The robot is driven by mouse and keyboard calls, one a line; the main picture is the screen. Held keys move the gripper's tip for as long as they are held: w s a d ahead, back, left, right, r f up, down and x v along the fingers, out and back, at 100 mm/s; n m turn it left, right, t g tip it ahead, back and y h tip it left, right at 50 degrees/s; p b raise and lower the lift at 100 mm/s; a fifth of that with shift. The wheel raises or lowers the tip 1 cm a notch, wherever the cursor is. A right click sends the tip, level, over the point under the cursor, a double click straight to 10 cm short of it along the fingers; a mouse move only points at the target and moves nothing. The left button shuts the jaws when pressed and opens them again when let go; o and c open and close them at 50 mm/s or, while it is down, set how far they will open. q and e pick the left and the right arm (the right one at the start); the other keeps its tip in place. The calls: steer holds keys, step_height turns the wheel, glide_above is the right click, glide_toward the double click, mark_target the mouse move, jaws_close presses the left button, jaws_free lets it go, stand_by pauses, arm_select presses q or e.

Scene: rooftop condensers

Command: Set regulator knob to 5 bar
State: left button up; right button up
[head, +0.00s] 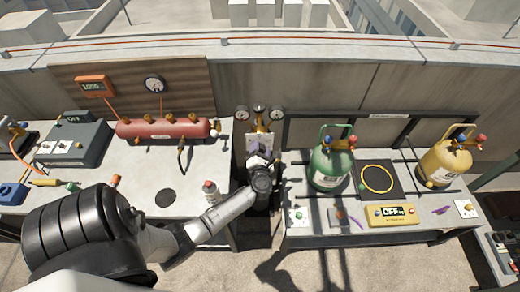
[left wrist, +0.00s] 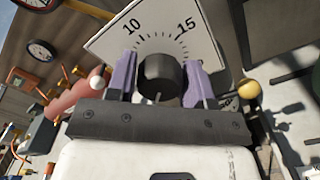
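The black regulator knob (left wrist: 160,76) sits in front of a white scale plate (left wrist: 150,32) marked 10 and 15 in the left wrist view. My left gripper (left wrist: 160,82) has its purple fingers on either side of the knob, and both appear to touch it. The knob's pointer and the lower part of the scale are hidden or unclear. In the head view my left gripper (head: 260,156) is at the regulator's white plate (head: 251,141), below two round gauges (head: 242,113) and (head: 277,114), and covers the knob. My right gripper is not in view.
A red cylinder manifold (head: 163,128) and a grey OFF unit (head: 73,145) are on the left bench. Green (head: 328,167) and yellow (head: 440,163) cylinders stand on the right bench, behind a yellow OFF box (head: 391,215).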

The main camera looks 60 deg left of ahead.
arm_select(q)
steer(key=c, duration=0.5)
steer(key=shift+c, duration=0.2)
steer(key=shift+r+m+p, duration=0.15)
steer(key=shift+m+p, duration=1.05)
steer(key=m+p, duration=0.2)
steer(key=m, duration=0.1)
steer(key=shift+m+p, duration=0.3)
steer(key=m+p, duration=0.2)
steer(key=m, duration=0.2)
steer(key=shift+f+m+p, duration=0.2)
steer(key=shift+m+p, duration=0.65)
steer(key=shift+m, duration=0.65)
